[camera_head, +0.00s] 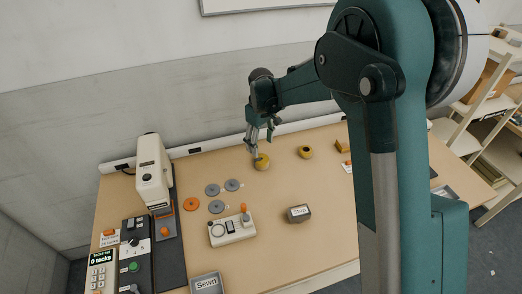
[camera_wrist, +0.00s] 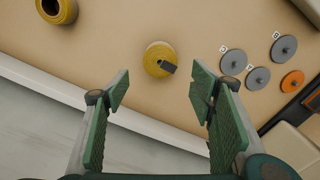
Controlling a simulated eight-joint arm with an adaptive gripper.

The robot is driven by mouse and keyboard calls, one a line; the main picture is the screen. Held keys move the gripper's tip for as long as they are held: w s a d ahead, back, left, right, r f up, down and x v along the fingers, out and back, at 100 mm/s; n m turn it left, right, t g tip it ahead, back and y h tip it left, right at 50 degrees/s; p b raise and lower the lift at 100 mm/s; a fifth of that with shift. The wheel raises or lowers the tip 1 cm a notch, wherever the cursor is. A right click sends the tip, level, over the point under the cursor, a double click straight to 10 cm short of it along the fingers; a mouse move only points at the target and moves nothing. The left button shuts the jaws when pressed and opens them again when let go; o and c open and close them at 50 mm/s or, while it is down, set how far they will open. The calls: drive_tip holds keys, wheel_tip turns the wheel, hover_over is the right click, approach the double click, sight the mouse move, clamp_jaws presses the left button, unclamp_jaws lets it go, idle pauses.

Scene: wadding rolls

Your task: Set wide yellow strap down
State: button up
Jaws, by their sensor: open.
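A yellow strap roll (camera_head: 262,162) sits on the table just below my gripper (camera_head: 254,150) in the head view. In the wrist view this roll (camera_wrist: 156,55) shows a small dark tab at its edge and lies past the fingertips, between their lines. My gripper (camera_wrist: 160,88) is open, with nothing between its fingers. A second yellow roll (camera_head: 305,153) with a dark hollow core stands to the right; it also shows at the top left of the wrist view (camera_wrist: 68,12). I cannot tell for certain which roll is the wide strap.
Grey discs (camera_head: 212,189) and an orange disc (camera_head: 191,203) lie to the left on the table (camera_head: 270,222). A white control box (camera_head: 232,230), a dark labelled block (camera_head: 299,214) and a "Sewn" tray (camera_head: 207,284) stand nearer. A white machine (camera_head: 152,175) stands far left.

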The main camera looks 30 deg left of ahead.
drive_tip(key=shift+r, duration=1.35)
drive_tip(key=s+d+r+m+t, duration=0.1)
drive_tip(key=d+r+m, duration=0.1)
drive_tip(key=d+r, duration=0.7)
drive_tip(key=s+d+r+m+t+y, duration=0.15)
drive_tip(key=d+r, duration=0.25)
drive_tip(key=d, duration=0.9)
drive_tip(key=s+d+r+m+t, duration=0.1)
drive_tip(key=s+d+r+m, duration=0.15)
drive_tip(key=d+r, duration=0.65)
drive_tip(key=s+d+r+m+t, duration=0.1)
drive_tip(key=s+d+m, duration=0.1)
drive_tip(key=s+d, duration=0.5)
drive_tip(key=s+d+m, duration=0.2)
drive_tip(key=s+d, duration=0.1)
drive_tip(key=d, duration=0.8)
drive_tip(key=s+d+f+m+t+h, duration=0.1)
drive_tip(key=s+d+f+m+t, duration=0.1)
drive_tip(key=s+d, duration=0.8)
drive_tip(key=shift+s+d+f+m+t, duration=0.4)
drive_tip(key=shift+s+f+m, duration=0.55)
drive_tip(key=shift+m, duration=0.25)
